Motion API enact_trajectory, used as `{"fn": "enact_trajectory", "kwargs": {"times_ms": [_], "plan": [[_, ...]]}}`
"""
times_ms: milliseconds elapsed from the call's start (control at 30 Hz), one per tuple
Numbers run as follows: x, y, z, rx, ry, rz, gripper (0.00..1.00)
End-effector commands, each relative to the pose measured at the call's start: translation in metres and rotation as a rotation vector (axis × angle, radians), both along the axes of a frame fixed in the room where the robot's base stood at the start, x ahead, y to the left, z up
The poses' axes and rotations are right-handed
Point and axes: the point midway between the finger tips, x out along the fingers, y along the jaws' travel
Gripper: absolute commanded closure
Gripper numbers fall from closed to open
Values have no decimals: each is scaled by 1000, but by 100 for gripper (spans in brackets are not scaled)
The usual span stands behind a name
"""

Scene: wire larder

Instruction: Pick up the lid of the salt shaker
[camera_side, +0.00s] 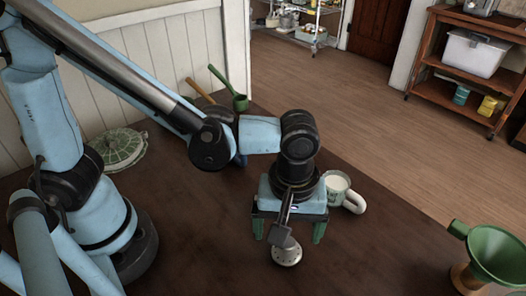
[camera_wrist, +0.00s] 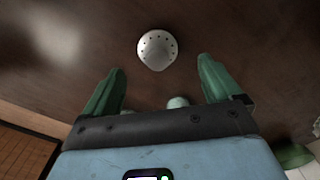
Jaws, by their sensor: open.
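The salt shaker's lid (camera_side: 287,254) is a round silver-white cap with small dark holes near its rim. It sits on the dark table, just in front of and below my gripper. In the wrist view the lid (camera_wrist: 157,49) lies a little beyond the fingertips, roughly centred between them. I cannot tell whether a shaker body is under it. My gripper (camera_side: 288,234) points down with its green fingers spread and nothing held. In the wrist view my gripper (camera_wrist: 161,66) is also open. A small pale round thing (camera_wrist: 178,102) shows between the fingers near the palm, mostly hidden.
A mug (camera_side: 338,187) with white contents stands close behind my gripper, its handle to the right. A green funnel (camera_side: 497,253) is at the far right. A green ladle (camera_side: 239,101) and a pale green openwork disc (camera_side: 120,147) lie behind.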

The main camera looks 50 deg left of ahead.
Motion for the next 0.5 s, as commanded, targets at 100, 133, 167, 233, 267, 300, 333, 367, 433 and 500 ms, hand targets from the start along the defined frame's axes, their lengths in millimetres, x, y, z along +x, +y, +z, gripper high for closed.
{"fn": "enact_trajectory", "kwargs": {"times_ms": [100, 133, 167, 233, 267, 300, 333, 367, 433, 500], "plan": [[0, -1, -6, 0, 0, 0, 9], [0, -1, -8, 0, 0, 0, 9], [0, -2, -12, 0, 0, 0, 9], [0, -3, -20, 0, 0, 0, 9], [0, -3, -24, 0, 0, 0, 9], [0, -4, -29, 0, 0, 0, 9], [0, -4, -32, 0, 0, 0, 9], [0, -4, -36, 0, 0, 0, 9], [1, -4, -43, 0, 0, 0, 9], [0, -4, -48, 0, 0, 0, 9]]}}
